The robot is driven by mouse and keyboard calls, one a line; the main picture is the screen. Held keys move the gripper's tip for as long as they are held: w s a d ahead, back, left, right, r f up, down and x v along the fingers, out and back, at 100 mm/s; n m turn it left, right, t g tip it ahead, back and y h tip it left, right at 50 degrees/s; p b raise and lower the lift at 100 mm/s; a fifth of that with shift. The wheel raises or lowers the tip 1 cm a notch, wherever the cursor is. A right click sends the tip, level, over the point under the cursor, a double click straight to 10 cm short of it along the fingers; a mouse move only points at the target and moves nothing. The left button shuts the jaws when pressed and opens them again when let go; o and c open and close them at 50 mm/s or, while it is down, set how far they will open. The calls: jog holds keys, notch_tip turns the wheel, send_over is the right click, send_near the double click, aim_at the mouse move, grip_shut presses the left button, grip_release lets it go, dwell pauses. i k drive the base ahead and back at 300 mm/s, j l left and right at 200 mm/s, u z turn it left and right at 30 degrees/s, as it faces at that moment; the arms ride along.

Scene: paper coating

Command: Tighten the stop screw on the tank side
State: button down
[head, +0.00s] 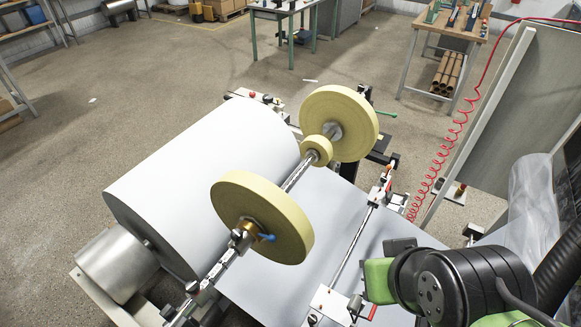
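I cannot pick out the stop screw or the tank for certain. A steel shaft (297,178) runs diagonally through two large yellow discs, the near one (275,222) and the far one (352,118), with a small yellow roll (317,150) between them. A blue-handled lever (266,237) sits at the hub of the near disc, by a metal clamp (241,240). A green-handled lever (385,114) shows beside the far disc. My black and green arm (445,284) is at the lower right, and it hides part of the machine. My gripper is not in view.
A large white paper roll (205,185) fills the machine's left, with its web (333,216) below the discs. A thin rod (354,245) ends at a white block (330,303) near a red handle (373,312). A coiled red hose (446,150) hangs by a grey panel (520,110).

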aim_at(191, 286)
jog(key=u, duration=1.7)
